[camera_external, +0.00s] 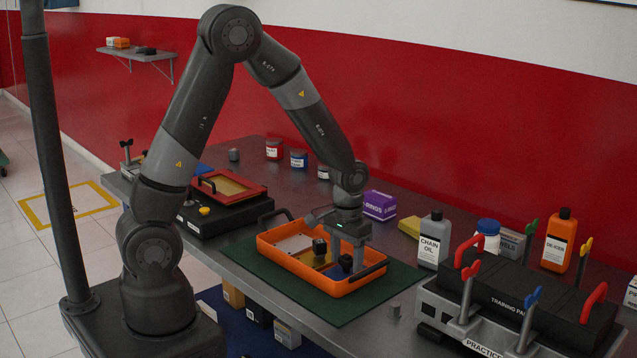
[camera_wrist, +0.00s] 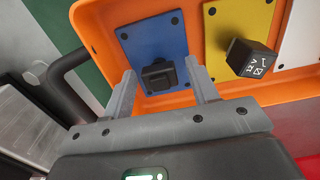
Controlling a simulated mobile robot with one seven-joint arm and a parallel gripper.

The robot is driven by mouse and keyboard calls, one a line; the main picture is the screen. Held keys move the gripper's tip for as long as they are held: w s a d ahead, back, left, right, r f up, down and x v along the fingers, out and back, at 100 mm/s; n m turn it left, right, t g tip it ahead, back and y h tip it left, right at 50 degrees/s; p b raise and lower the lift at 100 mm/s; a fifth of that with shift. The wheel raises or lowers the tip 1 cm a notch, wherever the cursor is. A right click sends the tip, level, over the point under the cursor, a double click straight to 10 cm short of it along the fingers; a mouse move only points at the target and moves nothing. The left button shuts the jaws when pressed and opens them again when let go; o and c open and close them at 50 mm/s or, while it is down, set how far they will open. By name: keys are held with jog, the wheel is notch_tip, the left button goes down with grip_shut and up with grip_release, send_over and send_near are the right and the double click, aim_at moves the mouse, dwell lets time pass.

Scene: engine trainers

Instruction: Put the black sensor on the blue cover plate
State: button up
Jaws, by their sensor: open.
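The blue cover plate (camera_wrist: 150,45) lies in the orange tray (camera_external: 283,258), with a screw in its far corners. A black sensor (camera_wrist: 160,75) stands on the near part of this plate in the wrist view; it appears to rest on it. My gripper (camera_wrist: 163,82) is open, with one finger on each side of the sensor and visible gaps between. In the external view, my gripper (camera_external: 347,258) is low over the right end of the tray, and the sensor (camera_external: 345,263) shows between the fingers. The fingers hide part of the blue plate there.
A second black block (camera_wrist: 250,57) with white marks stands on the yellow plate (camera_wrist: 235,25), close to my right finger. A white plate (camera_wrist: 300,40) lies beyond. The tray has black handles and sits on a green mat (camera_external: 345,312). A chain oil bottle (camera_external: 432,240) stands to the right.

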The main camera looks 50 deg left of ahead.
aim_at(347, 256)
jog(key=shift+r, duration=0.1)
notch_tip(347, 256, up, 12)
jog(key=s+a+r+t, duration=0.2)
jog(key=s+a+r, duration=0.4)
jog(key=s, duration=0.3)
jog(key=s+a+r+t, duration=0.3)
jog(key=s+a+r, duration=0.3)
jog(key=s+r, duration=0.2)
jog(key=shift+s+t, duration=0.3)
jog(key=shift+s, duration=0.2)
jog(key=shift+a, duration=0.1)
dwell(0.7)
